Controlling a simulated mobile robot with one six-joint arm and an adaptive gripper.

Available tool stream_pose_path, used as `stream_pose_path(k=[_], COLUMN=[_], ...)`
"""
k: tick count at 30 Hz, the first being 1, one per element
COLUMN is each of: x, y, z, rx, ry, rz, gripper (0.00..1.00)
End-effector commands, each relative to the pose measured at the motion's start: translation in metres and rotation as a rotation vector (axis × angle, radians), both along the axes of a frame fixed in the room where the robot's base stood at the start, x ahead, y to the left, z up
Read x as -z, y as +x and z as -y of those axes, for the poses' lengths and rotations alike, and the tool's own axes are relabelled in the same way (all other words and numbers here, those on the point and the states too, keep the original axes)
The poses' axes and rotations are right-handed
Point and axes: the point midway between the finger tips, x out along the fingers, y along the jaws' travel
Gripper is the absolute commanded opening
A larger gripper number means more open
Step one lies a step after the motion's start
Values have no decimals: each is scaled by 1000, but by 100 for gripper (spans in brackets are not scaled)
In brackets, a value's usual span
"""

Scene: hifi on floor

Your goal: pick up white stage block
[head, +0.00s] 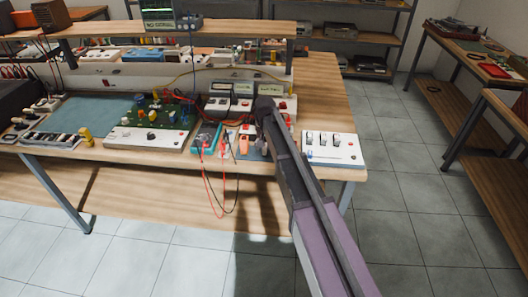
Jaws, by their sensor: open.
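Several white block-like units stand on the wooden bench, and I cannot tell which one is the stage block. A white unit with dark-fronted switches (332,154) sits at the bench's right front corner, right of my arm. A longer white unit (125,140) sits left of centre. Small white pieces lie among the wires near the middle, partly hidden. My gripper (267,110) is at the end of my arm, above the bench between the small middle pieces and the right unit. It is open; its fingertips are small and dark, and I see nothing held.
A green circuit board (158,112) stands behind the long white unit. Red and black wires (222,178) hang over the front edge. Meters (218,104) stand at the back under a shelf (180,27). Bare bench wood (322,95) lies behind the right unit. Tiled floor (395,160) is clear at right.

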Motion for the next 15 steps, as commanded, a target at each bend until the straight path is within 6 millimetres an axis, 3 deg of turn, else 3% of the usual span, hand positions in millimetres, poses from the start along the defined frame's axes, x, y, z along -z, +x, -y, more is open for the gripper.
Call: stream_pose_path(k=[13,15], x=[0,0], y=[0,0], z=[0,0], rx=[0,0], ry=[0,0], rz=[0,0], gripper=[64,44])
